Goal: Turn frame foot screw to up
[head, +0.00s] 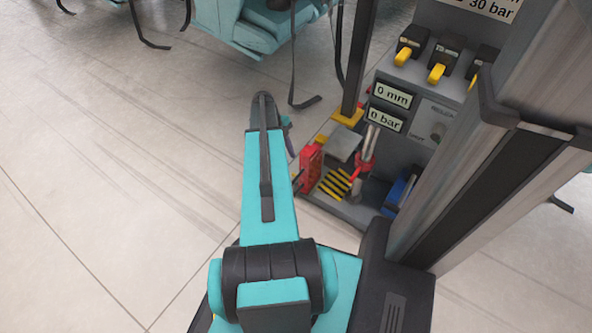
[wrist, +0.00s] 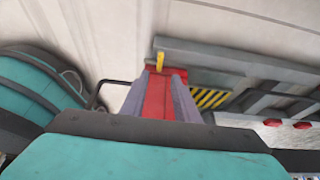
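My gripper (wrist: 160,76) shows in the wrist view as two grey-purple fingers standing apart. A red part (wrist: 158,97) of the machine fills the view between them; I cannot tell if the fingers touch it. A small yellow piece (wrist: 160,60) stands at the far end of the red part, just past the fingertips. It may be the frame foot screw, but I cannot tell for sure. In the head view the red part (head: 311,168) is at the machine's left edge, right of my arm. My arm mostly hides the gripper there.
The grey machine (head: 435,112) has yellow-handled levers (head: 437,72) and displays reading 0 mm and 0 bar. A yellow-black striped plate (head: 335,184) lies right of the red part. A dark post (head: 357,60) rises behind it. Open floor (head: 110,150) is at left.

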